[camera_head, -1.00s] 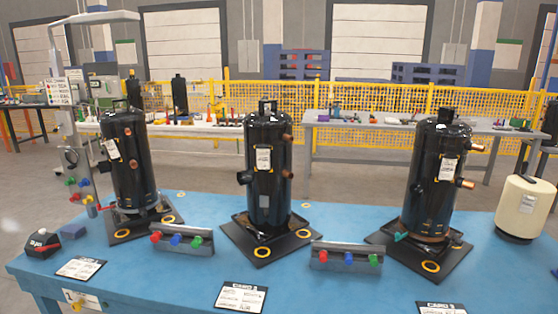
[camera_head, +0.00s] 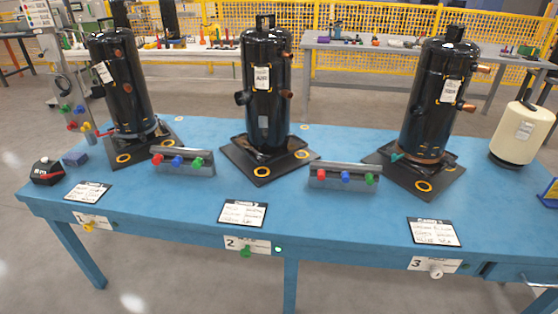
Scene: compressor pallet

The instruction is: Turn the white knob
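The white knob (camera_head: 436,272) sits on a white label plate numbered 3 (camera_head: 428,264) on the front edge of the blue table, at the lower right of the head view. A yellow knob (camera_head: 88,226) is at plate 1 and a green knob (camera_head: 246,251) is at plate 2 on the same edge. Neither of my grippers shows in the head view.
Three black compressors (camera_head: 265,95) stand on dark square bases on the blue table (camera_head: 330,215). Two grey racks with coloured caps (camera_head: 343,175) lie between them. A cream tank (camera_head: 521,133) stands at the right. Instruction cards lie near the front edge.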

